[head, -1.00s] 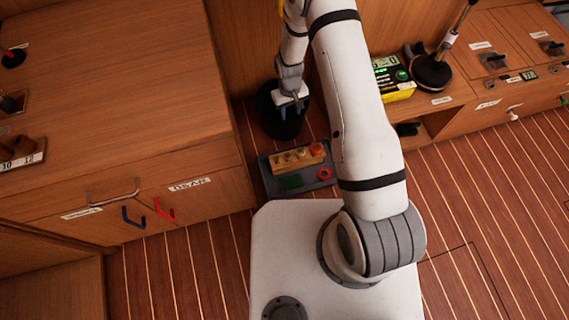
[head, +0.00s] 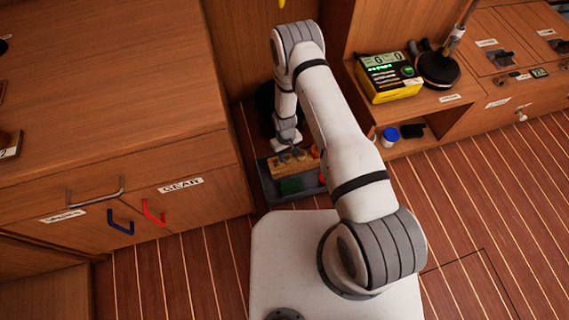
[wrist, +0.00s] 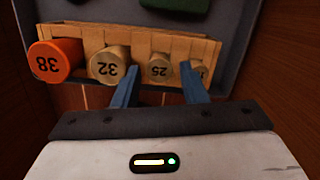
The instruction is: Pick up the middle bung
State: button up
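A wooden rack (wrist: 190,45) holds a row of bungs in the wrist view. From left to right they are a large orange one marked 38 (wrist: 52,62), a tan one marked 32 (wrist: 110,66), a smaller tan one marked 25 (wrist: 158,69), and a small one at the right end (wrist: 203,72), partly hidden by a finger. My gripper (wrist: 159,76) is open and empty. Its blue fingers point to either side of the bung marked 25, and I cannot tell whether they touch it. In the head view the rack (head: 288,165) is largely under my gripper.
The rack lies in a grey tray (head: 268,190) on the floor, with a green item (head: 291,186) beside it. A wooden cabinet (head: 190,195) with a blue and a red handle stands left. A blue-lidded jar (head: 390,136) is on the right shelf. A dark round object stands behind my wrist.

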jog(key=shift+f, duration=0.55)
jog(key=shift+c, duration=0.3)
jog(key=shift+r, duration=0.1)
grip_shut()
notch_tip(320, 180, up, 10)
jog(key=p, duration=0.3)
jog(key=shift+p, duration=0.3)
